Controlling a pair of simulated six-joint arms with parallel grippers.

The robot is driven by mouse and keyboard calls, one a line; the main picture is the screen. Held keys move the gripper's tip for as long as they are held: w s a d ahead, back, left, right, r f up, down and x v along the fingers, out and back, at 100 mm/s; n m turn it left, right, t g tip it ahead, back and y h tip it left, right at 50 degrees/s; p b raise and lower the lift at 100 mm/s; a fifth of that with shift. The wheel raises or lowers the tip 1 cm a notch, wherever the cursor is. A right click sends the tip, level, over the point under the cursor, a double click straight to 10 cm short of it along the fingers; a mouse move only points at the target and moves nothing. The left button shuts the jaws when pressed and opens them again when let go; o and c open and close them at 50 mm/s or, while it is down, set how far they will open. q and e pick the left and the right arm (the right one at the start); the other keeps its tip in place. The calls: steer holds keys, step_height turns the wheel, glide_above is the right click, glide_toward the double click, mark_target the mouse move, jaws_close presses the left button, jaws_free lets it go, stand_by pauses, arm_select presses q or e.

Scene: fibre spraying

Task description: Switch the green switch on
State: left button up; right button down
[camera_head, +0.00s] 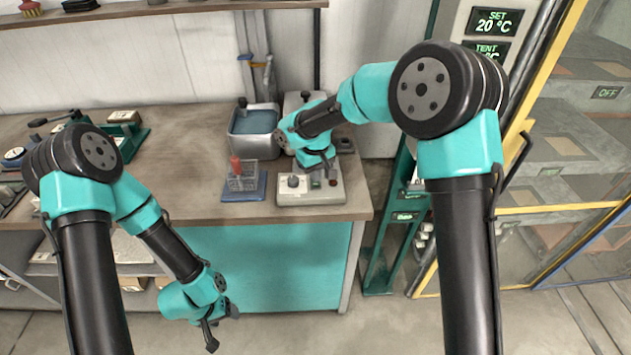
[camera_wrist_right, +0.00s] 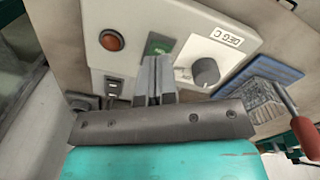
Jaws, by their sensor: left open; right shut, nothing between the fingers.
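The green switch (camera_wrist_right: 159,44) sits on a pale control panel (camera_wrist_right: 200,18), between a round orange-red lamp (camera_wrist_right: 112,40) and a grey knob (camera_wrist_right: 205,71). In the head view the green switch (camera_head: 316,184) shows small on the front of the panel box (camera_head: 310,198). My right gripper (camera_wrist_right: 154,62) is shut and empty, its fingertips at the lower edge of the green switch in the wrist view. I cannot tell whether they touch it. My left gripper (camera_head: 223,329) is open and empty, low in front of the bench.
A blue tray with a wire basket (camera_head: 242,184) and red handle stands left of the panel. A grey water bath (camera_head: 252,130) is behind it. A yellow-framed cabinet (camera_head: 570,130) stands at the right.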

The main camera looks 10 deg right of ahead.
steer(key=shift+f, duration=1.2)
stand_by(0.9)
steer(key=shift+r, duration=3.55)
